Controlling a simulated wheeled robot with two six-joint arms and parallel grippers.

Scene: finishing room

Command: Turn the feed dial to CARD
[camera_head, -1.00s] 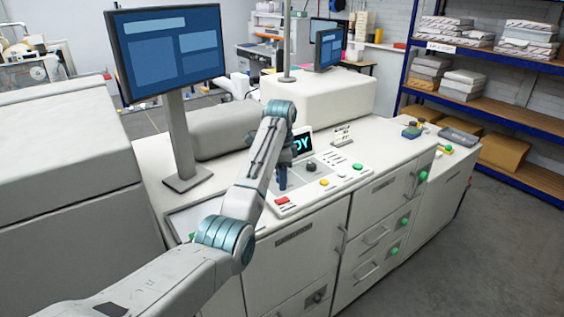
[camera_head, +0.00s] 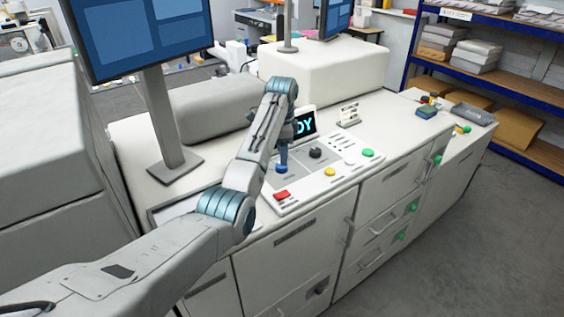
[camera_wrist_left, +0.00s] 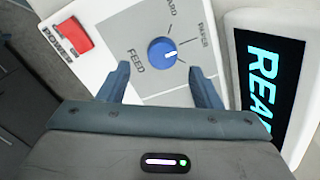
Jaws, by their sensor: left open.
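The feed dial (camera_wrist_left: 162,52) is a round blue knob with a white pointer line, on a grey plate marked FEED. The wrist view shows a PAPER label to its right and a partly cut-off label ending in "ARD" above it. The pointer is towards the upper right; its exact mark is hard to tell. My left gripper (camera_wrist_left: 160,82) is open, its two fingers apart with the dial ahead between them, not visibly touching it. My right gripper is not in view.
A red POWER button (camera_wrist_left: 72,37) sits beside the feed plate. A lit display (camera_wrist_left: 268,75) stands close on the other side. The head view shows a black knob (camera_head: 316,152), a yellow button (camera_head: 330,171) and a green button (camera_head: 368,153). A monitor (camera_head: 140,35) stands at left.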

